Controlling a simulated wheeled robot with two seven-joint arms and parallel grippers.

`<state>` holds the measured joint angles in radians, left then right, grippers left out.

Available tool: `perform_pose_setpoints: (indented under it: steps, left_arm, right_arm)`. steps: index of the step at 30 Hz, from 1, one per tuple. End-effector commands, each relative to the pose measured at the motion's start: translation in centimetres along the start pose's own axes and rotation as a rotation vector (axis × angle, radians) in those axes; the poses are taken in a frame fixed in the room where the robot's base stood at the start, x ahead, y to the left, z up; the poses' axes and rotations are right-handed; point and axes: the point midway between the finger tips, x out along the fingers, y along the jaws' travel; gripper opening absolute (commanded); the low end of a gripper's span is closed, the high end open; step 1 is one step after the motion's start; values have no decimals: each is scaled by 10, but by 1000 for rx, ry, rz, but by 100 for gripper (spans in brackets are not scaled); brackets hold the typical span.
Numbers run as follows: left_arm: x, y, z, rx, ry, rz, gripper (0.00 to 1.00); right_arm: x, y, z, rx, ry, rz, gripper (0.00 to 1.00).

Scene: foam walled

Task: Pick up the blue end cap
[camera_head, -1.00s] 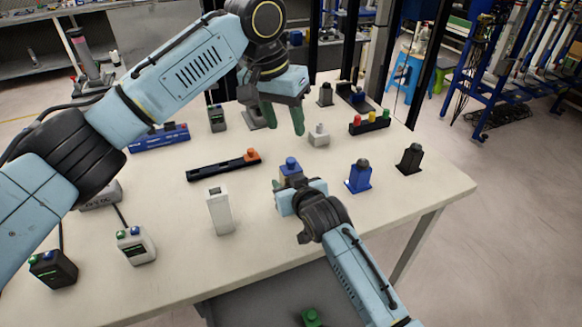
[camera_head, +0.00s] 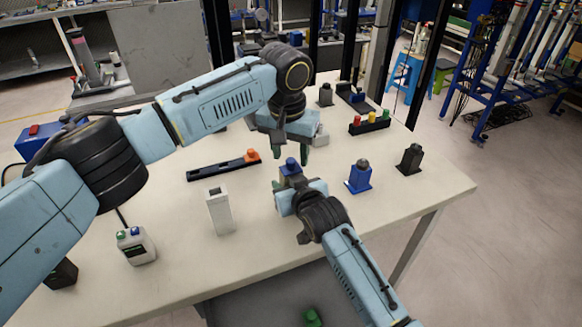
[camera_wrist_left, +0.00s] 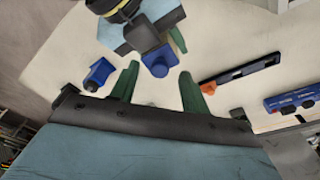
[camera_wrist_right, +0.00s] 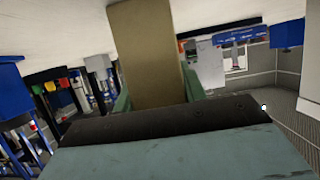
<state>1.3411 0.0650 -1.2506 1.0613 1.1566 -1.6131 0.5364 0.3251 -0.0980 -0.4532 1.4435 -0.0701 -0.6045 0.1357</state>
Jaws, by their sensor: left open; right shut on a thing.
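The blue end cap (camera_head: 290,166) sits on top of a tan block (camera_wrist_right: 145,45) near the middle of the table. My right gripper (camera_head: 285,193) is shut on that block; the right wrist view shows the block between its fingers. My left gripper (camera_head: 290,154) is open and points down just above and behind the cap in the head view. In the left wrist view the blue cap (camera_wrist_left: 157,66) shows beyond and roughly between the two open green fingers. They do not appear closed on it. The block's lower part is hidden by my right gripper in the head view.
A black rail (camera_head: 215,169) with an orange cap (camera_head: 250,155) lies to the left. A white block (camera_head: 219,211) stands in front of it. A blue block (camera_head: 360,178) and a black block (camera_head: 410,158) stand at right. A rack with coloured caps (camera_head: 370,123) lies behind.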

Motion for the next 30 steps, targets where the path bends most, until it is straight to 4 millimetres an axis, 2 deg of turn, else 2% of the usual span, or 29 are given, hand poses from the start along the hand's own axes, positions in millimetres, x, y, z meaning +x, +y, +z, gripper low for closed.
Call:
perform_pose_setpoints:
  steps: [4,11,14,22,30]
  left_arm:
    - [14,0,0,1,0,0,46]
    - [16,0,0,2,1,1,46]
    - [15,0,0,2,1,1,36]
    - [15,0,0,2,1,1,0]
    - [15,0,0,2,1,1,0]
  right_arm:
    - [0,0,0,0,-1,0,16]
    - [0,0,0,0,-1,0,16]
    - [0,0,0,0,-1,0,16]
    - [0,0,0,0,-1,0,16]
    - [0,0,0,0,-1,0,16]
